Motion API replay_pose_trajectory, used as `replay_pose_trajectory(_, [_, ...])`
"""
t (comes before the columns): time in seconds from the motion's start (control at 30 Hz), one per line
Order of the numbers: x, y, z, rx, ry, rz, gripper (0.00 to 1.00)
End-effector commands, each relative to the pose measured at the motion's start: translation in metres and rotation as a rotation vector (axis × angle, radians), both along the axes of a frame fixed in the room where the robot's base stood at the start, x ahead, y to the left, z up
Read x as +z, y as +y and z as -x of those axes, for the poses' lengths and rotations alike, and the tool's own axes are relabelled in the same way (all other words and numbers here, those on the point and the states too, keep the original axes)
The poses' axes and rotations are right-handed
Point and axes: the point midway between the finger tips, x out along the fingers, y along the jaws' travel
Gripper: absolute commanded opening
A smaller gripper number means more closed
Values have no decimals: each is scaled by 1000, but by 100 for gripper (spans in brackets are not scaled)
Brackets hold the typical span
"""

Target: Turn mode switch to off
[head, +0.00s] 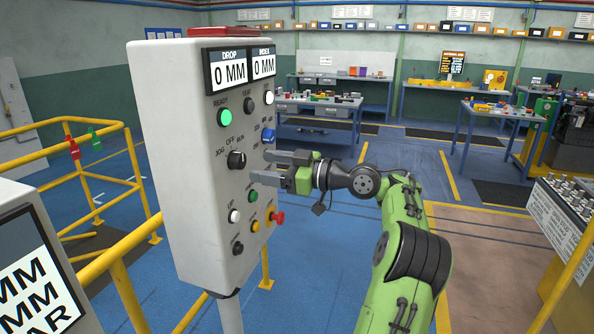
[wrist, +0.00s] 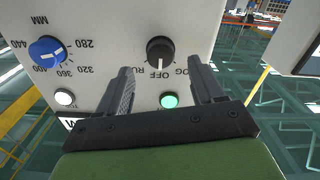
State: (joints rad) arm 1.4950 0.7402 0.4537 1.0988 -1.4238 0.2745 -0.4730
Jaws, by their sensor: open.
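The mode switch (head: 236,159) is a round black knob on the front of the grey control box, with JOG, OFF and RUN printed around it. It also shows in the wrist view (wrist: 160,49), where its white pointer mark faces the lettering near OFF; the exact setting is hard to tell. My gripper (head: 260,167) is open and empty, just right of the knob in the head view, its fingers pointing at the panel. In the wrist view my gripper (wrist: 160,68) has one finger on each side of the knob's line, with the knob beyond the tips. I see no contact.
The control box (head: 168,150) also carries a green READY lamp (head: 224,117), a blue dial (head: 267,135) and a red emergency button (head: 277,217) close below my gripper. Yellow railings (head: 100,130) stand at the left.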

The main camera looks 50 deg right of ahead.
Motion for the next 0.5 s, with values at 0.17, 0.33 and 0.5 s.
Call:
replay_pose_trajectory(0.17, [1, -20, 51, -6, -3, -4, 67])
replay_pose_trajectory(0.33, [2, -31, 85, -2, -3, -2, 67])
replay_pose_trajectory(0.5, [1, -35, 98, 0, -1, 0, 67])
